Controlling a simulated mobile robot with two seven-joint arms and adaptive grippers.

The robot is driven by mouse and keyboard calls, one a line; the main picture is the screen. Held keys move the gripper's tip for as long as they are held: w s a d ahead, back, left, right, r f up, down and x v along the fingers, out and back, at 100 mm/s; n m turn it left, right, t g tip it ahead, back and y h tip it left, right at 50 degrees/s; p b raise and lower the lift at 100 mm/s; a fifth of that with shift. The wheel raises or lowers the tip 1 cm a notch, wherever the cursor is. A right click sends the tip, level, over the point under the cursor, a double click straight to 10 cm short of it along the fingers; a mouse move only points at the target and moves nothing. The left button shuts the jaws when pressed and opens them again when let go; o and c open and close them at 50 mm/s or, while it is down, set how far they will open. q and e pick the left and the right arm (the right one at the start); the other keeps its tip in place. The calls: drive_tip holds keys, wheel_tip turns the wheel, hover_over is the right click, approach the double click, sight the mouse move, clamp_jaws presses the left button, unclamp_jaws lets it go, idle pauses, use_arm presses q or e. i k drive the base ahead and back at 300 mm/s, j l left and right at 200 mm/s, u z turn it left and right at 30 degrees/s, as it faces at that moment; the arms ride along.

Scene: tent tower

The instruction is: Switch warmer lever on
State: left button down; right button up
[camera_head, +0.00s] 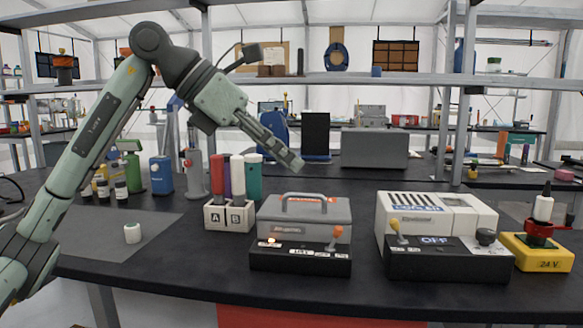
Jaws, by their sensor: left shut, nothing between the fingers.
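My left gripper (297,165) comes in from the upper left. Its fingers are shut and empty, pointing down to the right, and appear above the grey case. A grey case (325,212) with a top handle stands on the dark bench. Its black front panel (300,266) has an orange-knobbed lever (335,236) at the right and a small glowing light (270,241) at the left. My right gripper is out of view.
A white block marked A and B (229,216) holds several coloured tubes left of the grey case. A yellow 24 V box (541,253) stands far right. A small white jar (132,233) sits on a grey mat (90,228). A metal shelf (330,82) crosses behind.

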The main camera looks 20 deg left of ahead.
sight(338, 231)
drive_tip(key=k, duration=1)
